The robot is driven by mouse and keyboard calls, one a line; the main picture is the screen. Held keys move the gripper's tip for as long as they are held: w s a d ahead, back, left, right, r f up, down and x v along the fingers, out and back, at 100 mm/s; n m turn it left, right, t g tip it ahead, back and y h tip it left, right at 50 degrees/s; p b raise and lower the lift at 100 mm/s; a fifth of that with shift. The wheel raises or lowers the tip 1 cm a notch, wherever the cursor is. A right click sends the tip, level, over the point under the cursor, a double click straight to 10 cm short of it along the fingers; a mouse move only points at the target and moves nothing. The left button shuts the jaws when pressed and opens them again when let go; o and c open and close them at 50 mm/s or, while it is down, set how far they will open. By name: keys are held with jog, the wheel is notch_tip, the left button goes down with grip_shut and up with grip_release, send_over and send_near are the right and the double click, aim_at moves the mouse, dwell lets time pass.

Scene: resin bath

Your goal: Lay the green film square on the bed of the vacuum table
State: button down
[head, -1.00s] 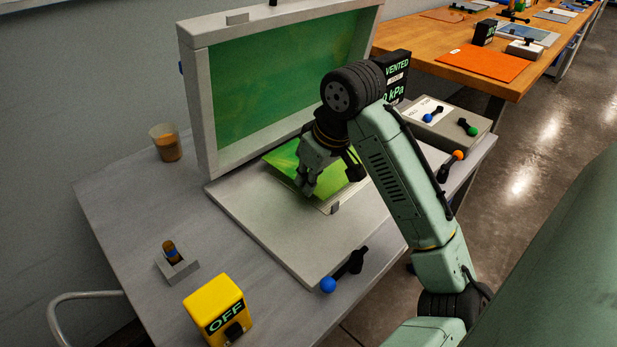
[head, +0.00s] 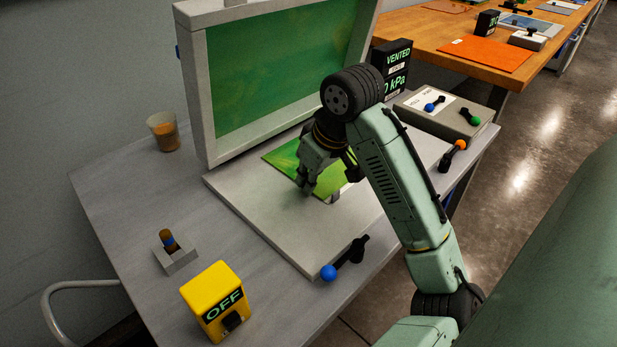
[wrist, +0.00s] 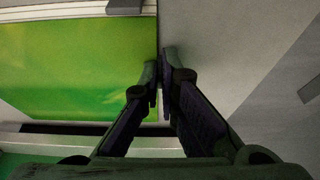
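The green film square (head: 285,158) lies roughly level over the back right of the vacuum table's grey bed (head: 265,205). I cannot tell whether it touches the bed. My gripper (head: 304,186) points down at the film's front-left edge. In the wrist view, the film (wrist: 70,70) spreads left from my fingertips (wrist: 160,72), which are close together with the film's edge between them. The bare bed (wrist: 215,50) shows to their right. My gripper hides part of the film in the head view.
The lid with its green sheet (head: 280,70) stands open behind the bed. A blue-knobbed lever (head: 345,260) is at the front edge. A yellow box marked OFF (head: 218,300), a small holder (head: 178,258) and a cup (head: 165,133) stand left. A black display reads VENTED (head: 396,60).

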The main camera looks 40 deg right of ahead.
jog(key=c, duration=1.7)
grip_release()
jog(key=shift+r, duration=0.1)
jog(key=shift+r+p, duration=3.45)
jog(key=shift+p, duration=0.25)
